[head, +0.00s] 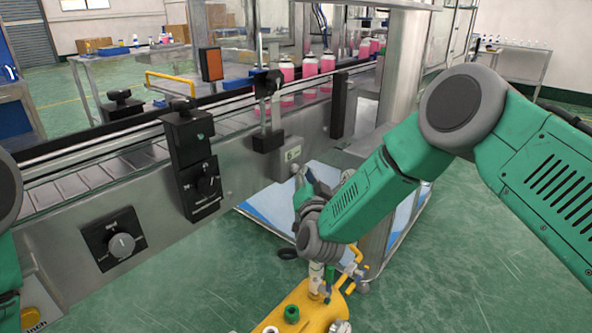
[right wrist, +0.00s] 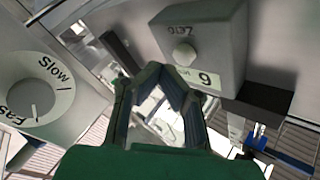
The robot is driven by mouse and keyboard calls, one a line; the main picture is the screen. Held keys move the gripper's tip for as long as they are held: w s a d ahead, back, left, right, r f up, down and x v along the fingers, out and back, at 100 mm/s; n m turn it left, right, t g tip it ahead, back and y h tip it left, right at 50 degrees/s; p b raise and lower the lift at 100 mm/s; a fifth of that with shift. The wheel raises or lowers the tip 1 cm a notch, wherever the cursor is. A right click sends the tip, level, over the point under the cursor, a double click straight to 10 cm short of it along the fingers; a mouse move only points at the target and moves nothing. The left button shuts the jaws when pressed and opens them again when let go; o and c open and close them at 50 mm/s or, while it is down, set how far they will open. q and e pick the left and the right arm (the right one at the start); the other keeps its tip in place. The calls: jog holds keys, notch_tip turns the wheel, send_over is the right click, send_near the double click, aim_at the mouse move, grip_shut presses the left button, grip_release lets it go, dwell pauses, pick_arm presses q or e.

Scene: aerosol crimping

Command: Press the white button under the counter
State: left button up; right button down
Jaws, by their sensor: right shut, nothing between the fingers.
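The white button (right wrist: 184,55) is a round knob on the face of a grey box (right wrist: 205,30) in the right wrist view. Lettering stands above the button and a pale label with a digit (right wrist: 202,79) is below it. My right gripper (right wrist: 166,78) has its fingertips together and empty, pointing toward the box's lower edge, a little below the button in the picture. They look apart from the button. My left gripper is out of view.
The conveyor (head: 95,180) carries pink cans (head: 327,68) at the back. Black control boxes (head: 190,150) and a dial (head: 121,245) are on its front. A speed dial (right wrist: 35,102) also shows in the wrist view. A yellow machine (head: 305,310) stands below my right arm.

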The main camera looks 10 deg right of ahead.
jog(key=shift+w, duration=0.1)
jog(key=shift+w+a+r, duration=0.1)
jog(key=shift+w+a, duration=0.1)
jog(key=shift+a, duration=0.05)
jog(key=shift+w+a+b, duration=0.25)
jog(key=shift+w+b, duration=0.1)
dwell(0.8)
jog(key=shift+s, duration=0.1)
jog(key=shift+s+d+p, duration=0.5)
jog(key=shift+s, duration=0.05)
jog(key=shift+s+d, duration=0.1)
jog(key=s+d+p, duration=0.1)
jog(key=s, duration=0.1)
jog(key=s+d+p, duration=0.1)
jog(key=d, duration=0.1)
jog(key=shift+s, duration=0.4)
